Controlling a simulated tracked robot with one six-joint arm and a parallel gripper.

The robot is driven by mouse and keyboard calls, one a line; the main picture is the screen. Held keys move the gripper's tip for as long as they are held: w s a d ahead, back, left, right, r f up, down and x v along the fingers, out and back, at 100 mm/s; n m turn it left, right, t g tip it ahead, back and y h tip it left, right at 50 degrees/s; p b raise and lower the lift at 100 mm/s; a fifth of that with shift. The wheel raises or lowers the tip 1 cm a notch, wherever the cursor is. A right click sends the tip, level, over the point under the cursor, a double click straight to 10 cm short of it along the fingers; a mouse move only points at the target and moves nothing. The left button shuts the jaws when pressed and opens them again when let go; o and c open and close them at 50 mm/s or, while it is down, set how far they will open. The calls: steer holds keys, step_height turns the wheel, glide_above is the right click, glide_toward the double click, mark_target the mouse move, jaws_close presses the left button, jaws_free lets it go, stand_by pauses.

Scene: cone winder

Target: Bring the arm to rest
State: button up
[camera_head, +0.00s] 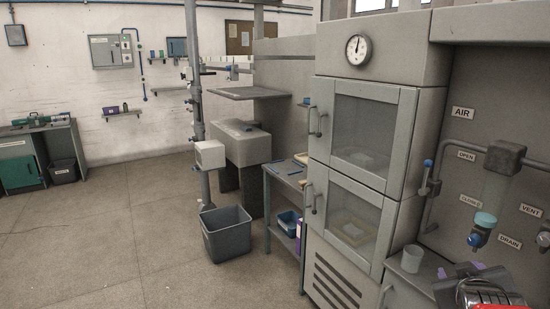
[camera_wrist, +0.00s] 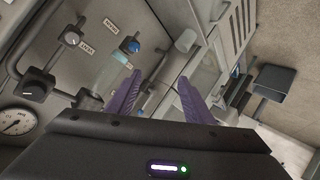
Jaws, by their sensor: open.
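My gripper (camera_wrist: 160,76) has two purple fingers standing apart with nothing between them in the wrist view. It is open and empty. In the head view my gripper (camera_head: 459,269) shows at the lower right corner, in front of the panel with the AIR, VENT and DRAIN labels. Most of my arm is outside that view. A pale cup (camera_head: 412,259) stands on a ledge just left of the fingers in the picture, apart from them.
A valve with a blue-green knob (camera_head: 482,230) and a clear bowl (camera_head: 495,190) are close above my gripper. A tall cabinet (camera_head: 325,240) with two glass doors stands left of it. A grey bin (camera_head: 227,235) stands on the floor. The floor at left is clear.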

steer(key=s+a+f+g+y, duration=0.1)
steer(key=s+a, duration=0.3)
steer(key=a, duration=0.5)
steer(key=s+a+f+g+y, duration=0.1)
steer(key=s+a+g+y, duration=0.1)
steer(key=a, duration=0.7)
steer(key=s+a+f+g+y, duration=0.1)
steer(key=s+a+g+y, duration=0.1)
steer(key=s+a+y, duration=0.2)
steer(key=s+a, duration=0.3)
steer(key=a, duration=0.2)
steer(key=shift+a+f, duration=0.15)
steer(key=shift+a, duration=0.25)
